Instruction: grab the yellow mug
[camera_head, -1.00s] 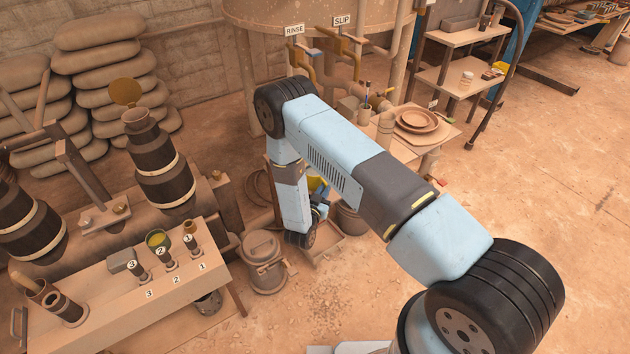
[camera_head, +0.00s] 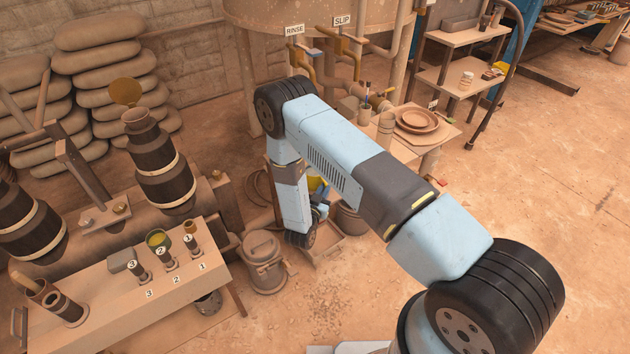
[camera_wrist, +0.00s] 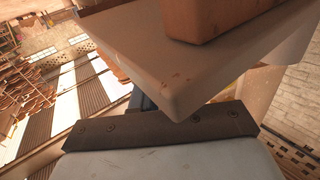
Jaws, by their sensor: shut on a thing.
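The yellow mug (camera_head: 318,184) shows in the head view as a small yellow patch behind my forearm, just above my gripper (camera_head: 321,208). Most of it is hidden by my arm, so its handle and rim cannot be made out. My gripper is low at the end of the hanging forearm, mostly hidden too, and it is shut on the mug. In the wrist view the mug cannot be made out; a pale slab with a brown block on it fills the upper part.
A side table (camera_head: 439,142) with stacked brown dishes (camera_head: 417,119) stands right of the forearm. A lidded bucket (camera_head: 264,262) stands close on the left. Open floor (camera_head: 560,200) lies at right.

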